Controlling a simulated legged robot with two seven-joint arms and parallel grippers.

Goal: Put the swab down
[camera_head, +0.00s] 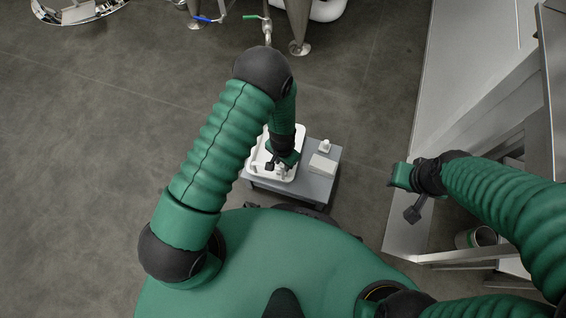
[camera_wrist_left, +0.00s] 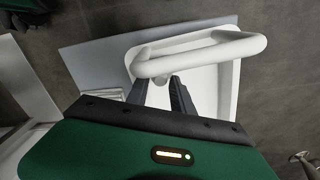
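My left gripper (camera_head: 282,168) is low over a white tray (camera_head: 291,129) on a small grey cart (camera_head: 313,186). In the left wrist view, the gripper's two dark fingers (camera_wrist_left: 160,92) stand apart over the tray (camera_wrist_left: 227,98). A thick white handle-like bar (camera_wrist_left: 200,58) crosses just beyond the fingertips. A small pale stub shows between the tips; I cannot tell whether it touches them or belongs to the bar. I cannot make out the swab for certain. My right gripper (camera_head: 394,178) is away to the right, apart from the cart; its fingers are not clear.
A small white box (camera_head: 322,163) and a small white item (camera_head: 325,146) sit on the cart's right side. A metal bench or platform (camera_head: 460,105) stands along the right, with a metal can (camera_head: 475,238) near it. Tank parts (camera_head: 299,25) stand at the back. Open floor lies left.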

